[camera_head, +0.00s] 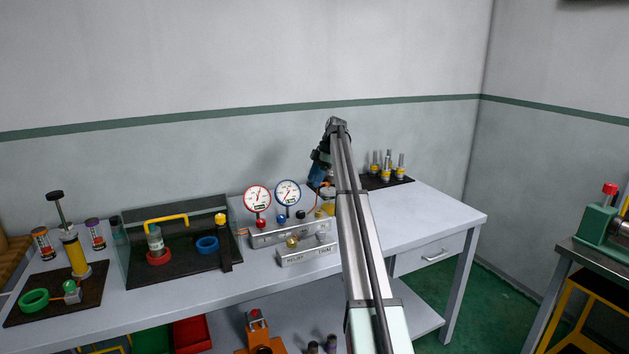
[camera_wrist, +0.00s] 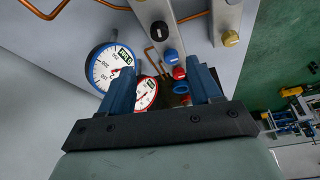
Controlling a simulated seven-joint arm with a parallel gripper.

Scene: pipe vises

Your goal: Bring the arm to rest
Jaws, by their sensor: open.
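My arm reaches from the bottom of the head view over the grey bench (camera_head: 420,225). My gripper (camera_head: 319,172) hangs near the bench's back, just right of the blue-rimmed gauge (camera_head: 288,192), with its fingers partly hidden by the arm. In the wrist view my gripper (camera_wrist: 163,82) shows two blue fingers spread apart with nothing held between them. The blue-rimmed gauge (camera_wrist: 108,66) and red-rimmed gauge (camera_wrist: 148,90) show beyond the left finger. A red knob (camera_wrist: 179,73) and a blue knob (camera_wrist: 170,56) show beyond the gap.
A metal valve block (camera_head: 305,256) lies in front of the gauges. A black tray (camera_head: 180,267) with a yellow handle stands left. Several yellow-banded fittings (camera_head: 386,167) stand at the back right. The bench's right front is clear. A green machine (camera_head: 598,227) stands far right.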

